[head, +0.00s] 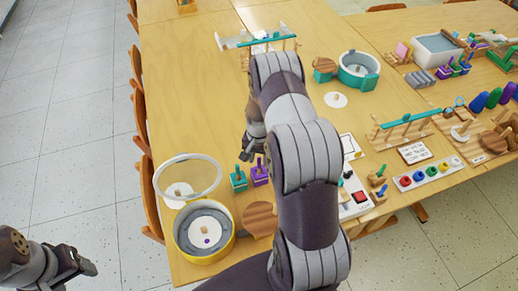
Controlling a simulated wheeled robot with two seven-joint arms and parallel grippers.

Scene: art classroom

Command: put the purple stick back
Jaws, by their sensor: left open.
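A purple block (260,178) stands on the near table, with a short purple stick (259,163) upright at its top. A green block with a green stick (238,180) stands just left of it. A small purple spot (206,241) shows on the white disc inside the yellow-rimmed round tub; I cannot tell whether it is a stick seen end-on. My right gripper (248,152) is above and behind the blocks, partly hidden by my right arm; its jaw opening is unclear. My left gripper (84,272) is open and empty, off the table's left side above the floor.
The yellow tub (229,245) is at the near left corner, with a clear ring-shaped lid (161,178) behind it and a round wooden lid (260,219) beside it. A colored-button board (428,174) is right. The table's left middle is clear; chairs line its left edge.

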